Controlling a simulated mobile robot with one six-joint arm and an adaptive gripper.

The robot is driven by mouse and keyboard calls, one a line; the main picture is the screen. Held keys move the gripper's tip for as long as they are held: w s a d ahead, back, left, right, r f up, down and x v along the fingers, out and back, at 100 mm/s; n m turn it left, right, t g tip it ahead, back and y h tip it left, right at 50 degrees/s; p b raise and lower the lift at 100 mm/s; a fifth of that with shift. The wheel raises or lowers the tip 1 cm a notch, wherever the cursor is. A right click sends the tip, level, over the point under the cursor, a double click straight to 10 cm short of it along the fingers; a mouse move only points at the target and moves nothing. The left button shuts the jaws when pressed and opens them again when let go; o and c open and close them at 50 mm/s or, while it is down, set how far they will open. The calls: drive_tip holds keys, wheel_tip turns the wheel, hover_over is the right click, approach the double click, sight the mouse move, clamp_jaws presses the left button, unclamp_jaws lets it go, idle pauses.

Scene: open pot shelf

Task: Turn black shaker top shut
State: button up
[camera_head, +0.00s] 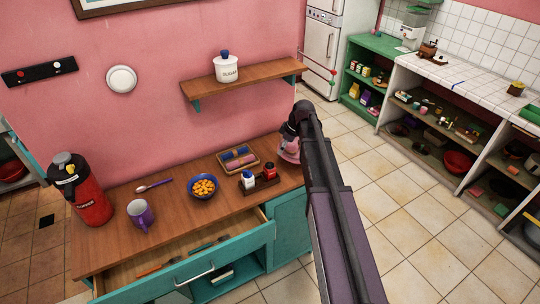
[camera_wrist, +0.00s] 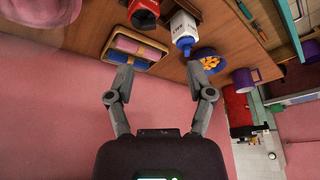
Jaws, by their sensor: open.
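Two small shakers stand in a dark wooden holder (camera_head: 264,183) on the wooden counter. One is white with a blue top (camera_head: 249,181) and the other has red and dark parts (camera_head: 269,171). In the wrist view the white shaker (camera_wrist: 184,28) and the red-and-dark one (camera_wrist: 146,10) are upside down beyond my fingers; I cannot clearly tell which part of the latter is black. My gripper (camera_wrist: 163,86) is open and empty, apart from both shakers. In the head view my arm hides part of the counter's right end.
A tray with blue and pink rolls (camera_head: 239,159), a blue bowl of orange pieces (camera_head: 203,187), a purple mug (camera_head: 140,214) and a red flask with black top (camera_head: 81,190) share the counter. A drawer (camera_head: 196,266) is open in front. A shelf with a sugar jar (camera_head: 228,68) hangs above.

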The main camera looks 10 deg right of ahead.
sight(270, 164)
drive_tip(key=shift+w+d+r+n, duration=0.25)
drive_tip(key=shift+w+r, duration=0.1)
drive_tip(key=shift+w, duration=0.15)
drive_tip(key=shift+w+d+r+n, duration=0.15)
drive_tip(key=shift+w+r+n, duration=0.15)
drive_tip(key=shift+w, duration=0.15)
drive_tip(key=shift+a+f, duration=0.1)
drive_tip(key=shift+f, duration=0.1)
drive_tip(key=b+x, duration=1.1)
drive_tip(key=x, duration=0.1)
drive_tip(key=shift+w, duration=0.15)
drive_tip(key=shift+w+a+f+b, duration=0.15)
drive_tip(key=shift+a+f+b, duration=0.2)
drive_tip(key=shift+f+b, duration=0.3)
clamp_jaws()
